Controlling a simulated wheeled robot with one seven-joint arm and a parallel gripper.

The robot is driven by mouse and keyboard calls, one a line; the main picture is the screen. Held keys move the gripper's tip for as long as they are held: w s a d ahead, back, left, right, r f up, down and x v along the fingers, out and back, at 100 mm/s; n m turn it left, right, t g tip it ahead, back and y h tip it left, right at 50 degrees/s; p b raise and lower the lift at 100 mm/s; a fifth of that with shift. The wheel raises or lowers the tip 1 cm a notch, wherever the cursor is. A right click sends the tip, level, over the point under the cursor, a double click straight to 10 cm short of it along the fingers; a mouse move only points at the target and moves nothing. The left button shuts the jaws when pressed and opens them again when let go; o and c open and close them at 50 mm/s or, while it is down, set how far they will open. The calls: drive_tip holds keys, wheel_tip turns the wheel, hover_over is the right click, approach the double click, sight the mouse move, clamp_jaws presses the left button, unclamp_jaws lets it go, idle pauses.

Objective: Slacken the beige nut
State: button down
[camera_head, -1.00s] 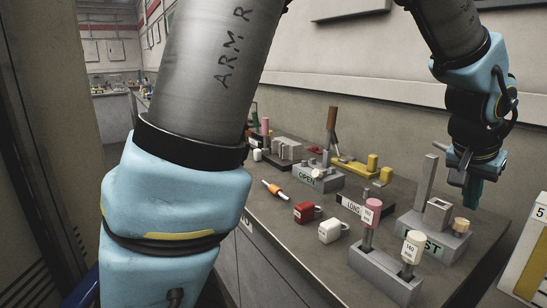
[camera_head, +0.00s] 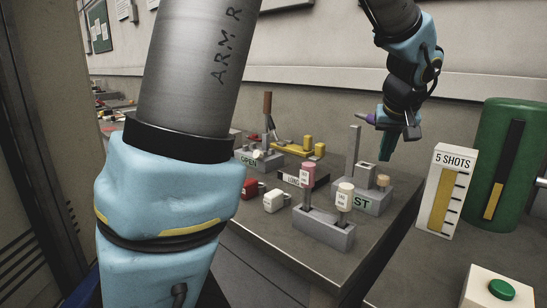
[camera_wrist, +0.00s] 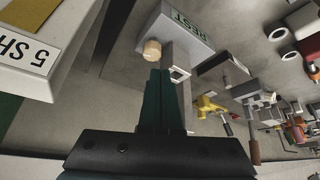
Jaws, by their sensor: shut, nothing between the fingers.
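My gripper (camera_head: 385,158), with dark green fingers, points down above the nut in the head view, with a small visible gap. In the wrist view the fingers (camera_wrist: 160,73) are together and hold nothing. The fingertips look close to the nut, but I cannot tell the exact distance.
A holder (camera_head: 323,232) with pink-topped and cream-topped pegs is in front. A 5 SHOTS gauge (camera_head: 446,190) and a green cylinder (camera_head: 510,150) stand right. A green button (camera_head: 501,289) is at front right.

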wheel_tip(320, 180, down, 7)
drive_tip(key=b, duration=0.5)
drive_tip(key=shift+r, duration=0.2)
drive_tip(key=shift+w+d+r, duration=0.1)
drive_tip(key=shift+w+d, duration=0.1)
idle(0.4)
drive_tip(key=shift+s+d+b, duration=0.25)
drive_tip(key=shift+d+b, duration=0.35)
drive_tip(key=shift+b, duration=0.05)
drive_tip(key=shift+d+b, duration=0.3)
drive_tip(key=shift+d, duration=0.2)
idle(0.4)
drive_tip(key=shift+s, duration=0.1)
wheel_tip(320, 180, up, 6)
drive_tip(key=p, duration=0.3)
drive_tip(key=shift+s, duration=0.3)
